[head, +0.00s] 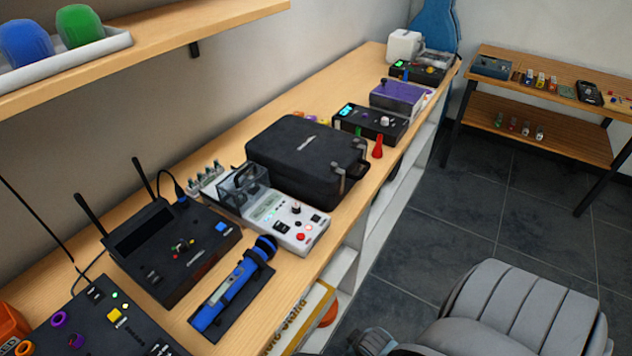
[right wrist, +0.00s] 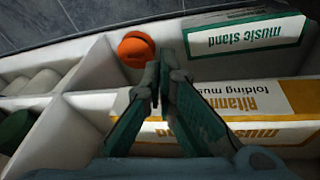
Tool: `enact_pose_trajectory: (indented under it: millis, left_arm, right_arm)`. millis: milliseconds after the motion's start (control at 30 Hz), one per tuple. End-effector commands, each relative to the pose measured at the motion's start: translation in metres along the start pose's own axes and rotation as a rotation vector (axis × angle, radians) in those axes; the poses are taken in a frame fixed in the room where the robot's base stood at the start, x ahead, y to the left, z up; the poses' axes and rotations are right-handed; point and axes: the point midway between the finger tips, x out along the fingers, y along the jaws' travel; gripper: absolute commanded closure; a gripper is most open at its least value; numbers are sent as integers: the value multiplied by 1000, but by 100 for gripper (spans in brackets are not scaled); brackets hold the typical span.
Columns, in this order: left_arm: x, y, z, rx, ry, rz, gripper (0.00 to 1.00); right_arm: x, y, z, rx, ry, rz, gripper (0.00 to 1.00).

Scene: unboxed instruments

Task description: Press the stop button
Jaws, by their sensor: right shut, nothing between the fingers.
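A light grey instrument (head: 275,215) with a small lit screen lies on the long wooden bench. A round red button (head: 300,237) sits near its front right corner, with small dark buttons and a knob around it. No lettering on the button is legible. A clear cover (head: 242,186) stands raised at the instrument's back left. My right gripper (right wrist: 160,82) is shut and empty in the right wrist view, over white shelf compartments, away from the instrument. Its fingertips are not clearly seen in the head view. My left gripper is not in view.
A black case (head: 305,160) stands just behind the instrument. A blue microphone (head: 235,285) on a black base and a black receiver with antennas (head: 170,250) lie nearer. Below the bench edge are music stand boxes (right wrist: 245,40) and an orange ball (right wrist: 136,49).

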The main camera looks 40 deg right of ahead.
Motion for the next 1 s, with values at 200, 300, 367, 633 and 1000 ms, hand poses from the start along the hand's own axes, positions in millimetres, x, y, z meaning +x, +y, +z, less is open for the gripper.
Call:
enact_pose_trajectory:
  millis: [200, 300, 367, 633, 1000]
  left_arm:
    - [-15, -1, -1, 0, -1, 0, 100]
    - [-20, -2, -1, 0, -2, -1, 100]
    - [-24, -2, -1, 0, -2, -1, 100]
    - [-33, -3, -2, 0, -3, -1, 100]
    - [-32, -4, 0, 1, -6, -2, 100]
  right_arm:
    - [-86, 14, -88, -61, 102, -4, 100]
    - [-133, 13, -117, -103, 146, -11, 100]
    - [-163, 12, -132, -133, 170, -15, 100]
    - [-274, 19, -189, -343, 308, 0, 100]
    - [-352, 101, -313, -610, 507, 124, 100]
